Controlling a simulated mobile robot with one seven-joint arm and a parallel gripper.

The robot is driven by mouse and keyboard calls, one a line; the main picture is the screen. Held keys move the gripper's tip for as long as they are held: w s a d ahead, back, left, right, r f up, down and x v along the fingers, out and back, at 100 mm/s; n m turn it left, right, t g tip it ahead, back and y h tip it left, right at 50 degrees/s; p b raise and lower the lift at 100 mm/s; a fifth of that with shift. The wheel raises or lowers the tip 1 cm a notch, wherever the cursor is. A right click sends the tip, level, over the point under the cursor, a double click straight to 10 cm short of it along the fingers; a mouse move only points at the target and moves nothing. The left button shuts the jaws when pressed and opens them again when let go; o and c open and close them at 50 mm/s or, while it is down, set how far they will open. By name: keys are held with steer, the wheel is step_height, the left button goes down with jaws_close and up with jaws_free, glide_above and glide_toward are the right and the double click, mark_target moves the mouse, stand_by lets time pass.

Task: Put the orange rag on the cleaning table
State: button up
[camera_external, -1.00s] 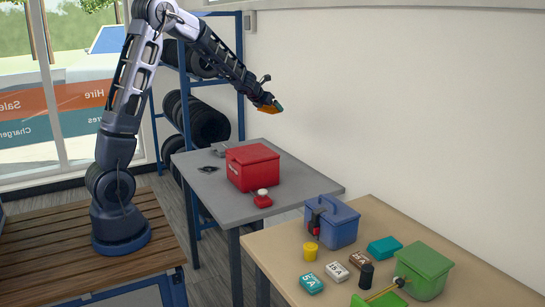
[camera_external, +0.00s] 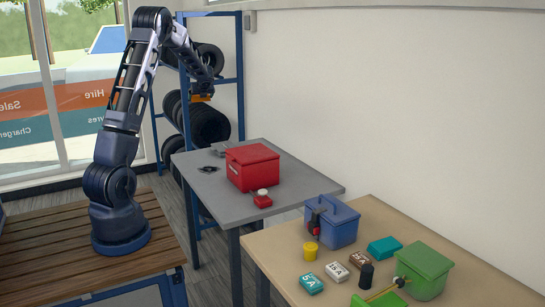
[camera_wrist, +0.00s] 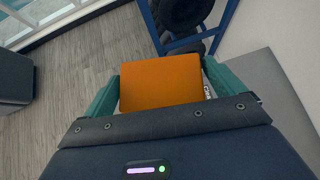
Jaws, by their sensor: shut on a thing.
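The orange rag (camera_wrist: 160,82) is a flat orange block between the teal fingers of my gripper (camera_external: 203,93), which is shut on it. In the external view the rag (camera_external: 201,98) shows as a small orange patch at the arm's end, in front of the tyre rack and above the grey table's far left end. A grey table (camera_external: 218,194) stands in the middle and a tan table (camera_external: 290,248) at the front right. No label shows which one is the cleaning table. In the wrist view, floor and a grey surface lie below the rag.
The grey table holds a red box (camera_external: 254,169), a small red item (camera_external: 262,199) and dark flat pieces. The tan table holds a blue box (camera_external: 333,224), a green box (camera_external: 424,270), a yellow can (camera_external: 311,249) and several small blocks. A tyre rack (camera_external: 187,130) stands behind.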

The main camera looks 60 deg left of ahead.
steer(key=s+a+n+g, duration=0.3)
steer(key=s+a, duration=0.4)
steer(key=s, duration=0.1)
glide_above(188, 154)
step_height(188, 154, down, 11)
steer(key=shift+d+r, duration=0.2)
step_height(188, 154, down, 20)
steer(key=shift+s+f, duration=0.1)
steer(key=shift+f, duration=0.15)
steer(key=shift+f, duration=0.1)
steer(key=o, duration=0.6)
steer(key=shift+d+r, duration=0.1)
steer(key=shift+r, duration=0.1)
steer(key=v, duration=1.1)
steer(key=shift+s+d+r, duration=0.15)
steer(key=shift+d, duration=0.3)
